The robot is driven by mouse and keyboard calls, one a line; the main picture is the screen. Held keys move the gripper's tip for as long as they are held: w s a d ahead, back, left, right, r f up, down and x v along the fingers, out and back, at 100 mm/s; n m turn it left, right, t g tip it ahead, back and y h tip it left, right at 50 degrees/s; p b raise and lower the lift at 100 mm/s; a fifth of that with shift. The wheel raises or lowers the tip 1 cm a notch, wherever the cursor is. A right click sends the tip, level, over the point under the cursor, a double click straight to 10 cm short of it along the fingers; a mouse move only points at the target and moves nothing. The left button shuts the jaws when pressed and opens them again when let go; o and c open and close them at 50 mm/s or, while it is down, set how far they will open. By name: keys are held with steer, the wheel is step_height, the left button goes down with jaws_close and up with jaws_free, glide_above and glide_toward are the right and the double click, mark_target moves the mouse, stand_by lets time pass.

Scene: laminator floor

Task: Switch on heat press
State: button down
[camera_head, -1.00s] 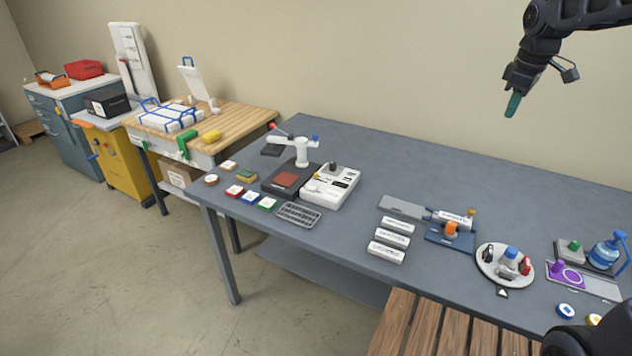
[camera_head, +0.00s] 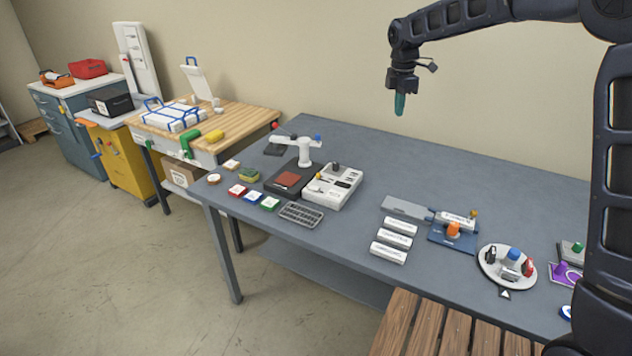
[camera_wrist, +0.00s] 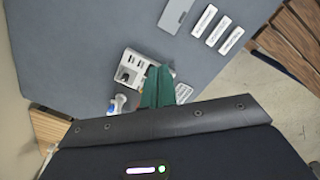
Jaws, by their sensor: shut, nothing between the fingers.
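What looks like the heat press (camera_head: 305,152) stands on the grey table at centre left: a white post and arm with red and blue ends, over a dark base with a red-brown pad (camera_head: 287,179). A white control box (camera_head: 345,175) with a dark knob and black slots adjoins its right side. The box also shows in the wrist view (camera_wrist: 128,63), partly behind my fingers. My gripper (camera_head: 400,108) is shut and empty, its green fingers pointing down, high above the table and right of the press. I cannot read any switch's state.
The grey table (camera_head: 400,165) has free room behind the box. Three white labelled blocks (camera_head: 392,238), a blue fixture (camera_head: 452,236) and a round white tray (camera_head: 490,272) are to the right. Coloured buttons (camera_head: 252,198) and a grey grid tray (camera_head: 301,215) are in front.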

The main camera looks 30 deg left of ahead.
steer(key=s+a+f+n, duration=0.2)
steer(key=a+f+n, duration=0.15)
steer(key=a, duration=0.35)
steer(key=s+a+f+n, duration=0.2)
steer(key=a+f, duration=0.2)
steer(key=a, duration=0.3)
steer(key=n+h, duration=0.1)
steer(key=n, duration=0.3)
glide_above(317, 187)
steer(key=a, duration=0.2)
step_height(317, 187, down, 8)
steer(key=shift+s+a+r+g, duration=0.1)
steer(key=shift+s+a+g, duration=0.05)
steer(key=shift+g, duration=0.25)
steer(key=f, duration=0.4)
steer(key=d+f, duration=0.1)
steer(key=f, duration=0.4)
steer(key=d+f, duration=0.1)
steer(key=f, duration=0.3)
steer(key=shift+f, duration=0.4)
